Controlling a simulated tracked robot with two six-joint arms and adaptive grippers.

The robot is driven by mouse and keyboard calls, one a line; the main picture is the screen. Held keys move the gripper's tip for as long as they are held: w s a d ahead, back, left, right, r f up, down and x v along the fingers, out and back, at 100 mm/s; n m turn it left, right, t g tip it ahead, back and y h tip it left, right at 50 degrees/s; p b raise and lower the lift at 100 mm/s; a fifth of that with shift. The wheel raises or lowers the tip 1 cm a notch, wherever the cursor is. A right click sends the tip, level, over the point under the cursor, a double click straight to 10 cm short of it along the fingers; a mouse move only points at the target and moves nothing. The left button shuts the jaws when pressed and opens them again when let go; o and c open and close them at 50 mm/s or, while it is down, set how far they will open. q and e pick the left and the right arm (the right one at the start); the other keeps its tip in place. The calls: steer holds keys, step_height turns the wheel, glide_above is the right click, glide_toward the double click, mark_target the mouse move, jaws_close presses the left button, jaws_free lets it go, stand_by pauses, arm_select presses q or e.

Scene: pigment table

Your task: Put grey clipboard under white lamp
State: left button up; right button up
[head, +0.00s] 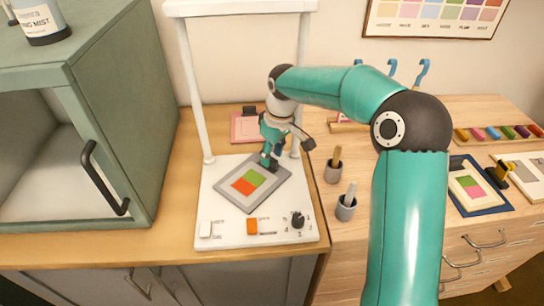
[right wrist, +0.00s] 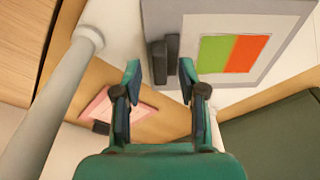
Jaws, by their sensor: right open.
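The grey clipboard (head: 276,187) lies on the white base of the white lamp (head: 215,215), between and in front of its two posts. It bears a green and an orange patch. My right gripper (head: 270,162) is at the clipboard's back edge. In the right wrist view the clipboard (right wrist: 210,24) fills the upper right, and the open fingers (right wrist: 159,72) stand either side of its dark clip. I cannot tell whether they touch it. The lamp's post (right wrist: 48,98) runs along the left there. My left gripper is not in view.
A green cabinet (head: 120,90) with a black handle stands close on the left. A pink clipboard (head: 245,127) lies behind the lamp base. Two small grey cups (head: 345,208) stand to the right. A blue clipboard (head: 467,207) and several colour sticks lie further right.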

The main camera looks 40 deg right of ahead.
step_height(320, 180, up, 10)
steer(key=s, duration=0.1)
steer(key=shift+s+d, duration=0.2)
steer(key=shift+s, duration=0.1)
stand_by(0.4)
